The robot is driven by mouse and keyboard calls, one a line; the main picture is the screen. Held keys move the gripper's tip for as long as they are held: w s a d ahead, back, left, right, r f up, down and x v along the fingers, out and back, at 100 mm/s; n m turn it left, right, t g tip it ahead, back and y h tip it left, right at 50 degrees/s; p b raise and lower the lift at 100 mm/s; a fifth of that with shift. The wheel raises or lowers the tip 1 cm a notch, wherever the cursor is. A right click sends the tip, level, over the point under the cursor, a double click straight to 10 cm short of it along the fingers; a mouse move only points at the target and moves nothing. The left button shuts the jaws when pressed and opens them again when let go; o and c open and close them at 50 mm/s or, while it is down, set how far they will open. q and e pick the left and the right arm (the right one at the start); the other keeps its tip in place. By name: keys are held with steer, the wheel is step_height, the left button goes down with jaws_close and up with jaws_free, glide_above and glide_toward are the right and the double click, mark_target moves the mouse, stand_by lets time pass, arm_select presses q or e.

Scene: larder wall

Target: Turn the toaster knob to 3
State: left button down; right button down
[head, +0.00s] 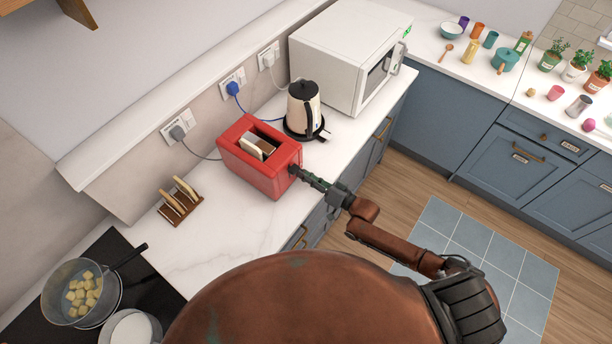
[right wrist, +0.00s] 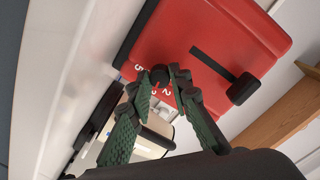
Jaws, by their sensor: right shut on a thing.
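The red toaster (head: 262,176) stands on the white counter with a slice of bread in its slot. In the right wrist view the toaster (right wrist: 225,45) shows its end face, with a black lever (right wrist: 243,88) in a dark slot and a small dark knob (right wrist: 159,76) with white numbers around it. A 5 and a 2 are readable; other marks are partly hidden by the fingers. My right gripper (head: 296,171) is at the toaster's right end, its green fingers (right wrist: 167,82) shut on the knob. The knob's pointer is too small to read. My left gripper is not in view.
A kettle (head: 303,108) stands behind the toaster, beside a white microwave (head: 345,50). A wooden toast rack (head: 180,203) stands to the left. A pan (head: 82,292) sits on the hob at lower left. The counter between rack and toaster is clear.

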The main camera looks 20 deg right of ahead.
steer(key=c, duration=1.8)
jaws_free()
steer(key=shift+o, duration=0.2)
steer(key=v, duration=1.2)
steer(key=shift+f, duration=0.1)
